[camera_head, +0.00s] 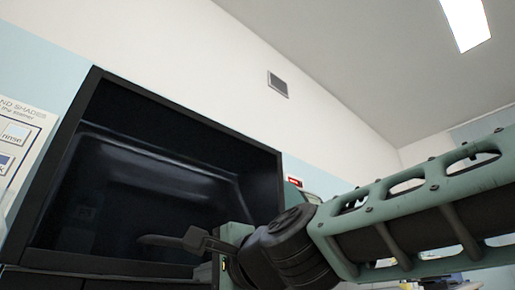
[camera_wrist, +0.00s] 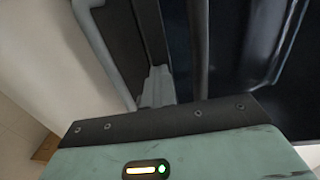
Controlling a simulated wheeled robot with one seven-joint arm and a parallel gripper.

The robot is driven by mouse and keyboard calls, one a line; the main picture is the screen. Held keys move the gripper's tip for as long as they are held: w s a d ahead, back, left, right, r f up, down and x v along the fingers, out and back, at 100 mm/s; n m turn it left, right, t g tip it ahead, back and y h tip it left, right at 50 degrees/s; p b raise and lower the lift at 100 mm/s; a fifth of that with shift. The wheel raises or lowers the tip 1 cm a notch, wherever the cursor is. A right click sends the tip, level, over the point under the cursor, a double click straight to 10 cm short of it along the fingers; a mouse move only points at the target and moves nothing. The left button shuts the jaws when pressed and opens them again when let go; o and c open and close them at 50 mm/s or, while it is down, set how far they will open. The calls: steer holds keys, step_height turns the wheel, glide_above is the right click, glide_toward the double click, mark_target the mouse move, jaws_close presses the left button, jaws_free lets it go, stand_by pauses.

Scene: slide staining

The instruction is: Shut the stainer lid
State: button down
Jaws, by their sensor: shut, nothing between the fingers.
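A large dark panel with a raised rim and a moulded, glossy inner face (camera_head: 135,185) fills the left half of the head view. It looks like the stainer lid standing open, though the stainer body below is out of view. My gripper (camera_head: 150,240) is in front of its lower part, fingers pointing left. In the wrist view my gripper (camera_wrist: 157,85) is shut and empty, with a dark rim bar beside it and the glossy inner face (camera_wrist: 245,50) to the right. I cannot tell whether the fingers touch the panel.
A wall vent (camera_head: 278,84) and a small red sign (camera_head: 294,181) are farther back. Some bench equipment shows low at the right, partly hidden behind my arm.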

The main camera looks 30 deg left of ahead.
steer(key=shift+w+a+f, duration=0.1)
steer(key=shift+a+f, duration=0.1)
steer(key=shift+f, duration=0.1)
steer(key=shift+r, duration=0.15)
stand_by(0.4)
steer(key=shift+d, duration=0.15)
steer(key=shift+d+b, duration=0.25)
steer(key=shift+b, duration=0.1)
steer(key=b+v, duration=0.5)
steer(key=v, duration=1.2)
steer(key=shift+s, duration=0.35)
steer(key=shift+r, duration=0.1)
